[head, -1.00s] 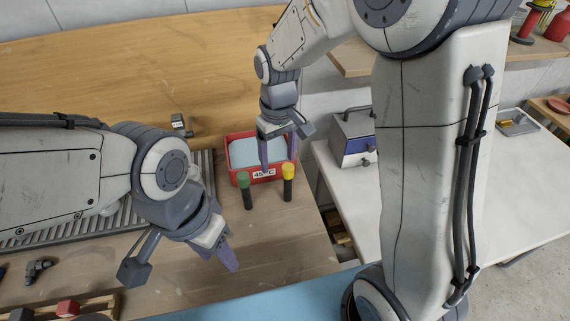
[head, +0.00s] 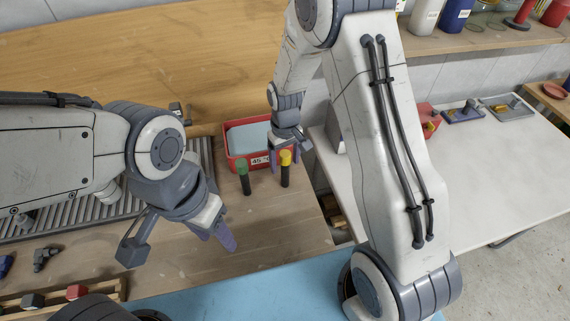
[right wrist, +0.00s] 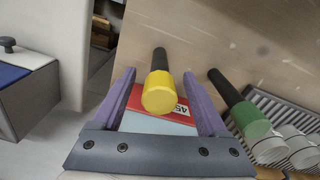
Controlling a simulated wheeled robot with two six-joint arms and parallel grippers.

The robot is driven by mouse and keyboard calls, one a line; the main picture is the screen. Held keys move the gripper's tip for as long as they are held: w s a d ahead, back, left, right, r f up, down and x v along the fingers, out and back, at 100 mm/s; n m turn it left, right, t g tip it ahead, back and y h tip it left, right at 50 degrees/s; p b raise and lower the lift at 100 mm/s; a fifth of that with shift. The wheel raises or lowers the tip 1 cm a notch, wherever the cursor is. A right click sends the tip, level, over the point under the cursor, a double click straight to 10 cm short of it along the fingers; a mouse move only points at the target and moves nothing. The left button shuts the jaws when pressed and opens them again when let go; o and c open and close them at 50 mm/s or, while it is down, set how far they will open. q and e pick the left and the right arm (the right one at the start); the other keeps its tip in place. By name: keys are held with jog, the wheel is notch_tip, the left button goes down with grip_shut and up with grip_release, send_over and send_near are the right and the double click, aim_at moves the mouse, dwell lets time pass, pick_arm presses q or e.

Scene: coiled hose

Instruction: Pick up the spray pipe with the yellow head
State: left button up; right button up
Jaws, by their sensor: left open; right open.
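The spray pipe with the yellow head (head: 286,157) stands upright on the wooden bench, its black body below the head. It also shows in the right wrist view (right wrist: 159,95). My right gripper (head: 284,161) is open, with its purple fingers on either side of the yellow head. In the right wrist view the fingers (right wrist: 158,76) flank the yellow head with gaps visible on both sides. My left gripper (head: 215,238) is open and empty over the bench, to the left and nearer.
A pipe with a green head (head: 243,168) stands to the left of the yellow one. A red bin (head: 231,163) with a label sits right behind them. A slatted rack (head: 60,217) lies at left. The bench in front of the pipes is clear.

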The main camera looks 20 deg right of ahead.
jog(key=shift+f, duration=0.25)
grip_shut()
jog(key=shift+r, duration=0.15)
